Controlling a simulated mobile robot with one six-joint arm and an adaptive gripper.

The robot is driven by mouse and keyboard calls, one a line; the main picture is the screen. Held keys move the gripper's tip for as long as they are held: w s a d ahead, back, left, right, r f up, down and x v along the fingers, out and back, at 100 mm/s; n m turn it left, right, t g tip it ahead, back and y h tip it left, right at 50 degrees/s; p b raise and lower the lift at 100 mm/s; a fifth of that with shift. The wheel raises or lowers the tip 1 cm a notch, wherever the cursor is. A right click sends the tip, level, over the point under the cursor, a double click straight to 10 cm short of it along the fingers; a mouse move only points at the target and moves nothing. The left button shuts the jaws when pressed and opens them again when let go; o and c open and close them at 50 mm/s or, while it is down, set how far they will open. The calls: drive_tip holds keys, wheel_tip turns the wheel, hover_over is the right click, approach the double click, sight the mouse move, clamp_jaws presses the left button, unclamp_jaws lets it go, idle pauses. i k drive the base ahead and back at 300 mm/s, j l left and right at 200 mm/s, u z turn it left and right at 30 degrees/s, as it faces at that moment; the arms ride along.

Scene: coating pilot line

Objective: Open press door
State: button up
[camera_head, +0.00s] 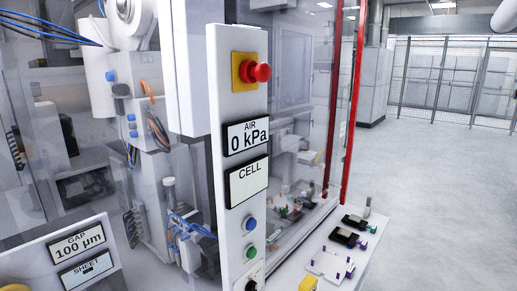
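A tall clear panel with red upright edging (356,95) stands right of the white control column. It may be the press door, but I cannot tell for sure. I cannot make out a handle or whether it is open or shut. Fixtures and small parts (290,205) show low behind the clear panels. My gripper is not in view.
The white control column (222,165) carries a red emergency button (257,72), an "AIR 0 kPa" display (247,135), a "CELL" display (247,183) and blue and green buttons. A white ledge (372,250) holds small dark fixtures. Open floor (445,190) lies right, before a mesh fence (445,80).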

sight(63, 130)
drive_tip(key=u, duration=1.7)
drive_tip(key=l+u, duration=0.2)
drive_tip(key=u, duration=0.15)
drive_tip(key=l+u, duration=0.2)
drive_tip(key=u, duration=0.15)
drive_tip(key=k+j, duration=0.05)
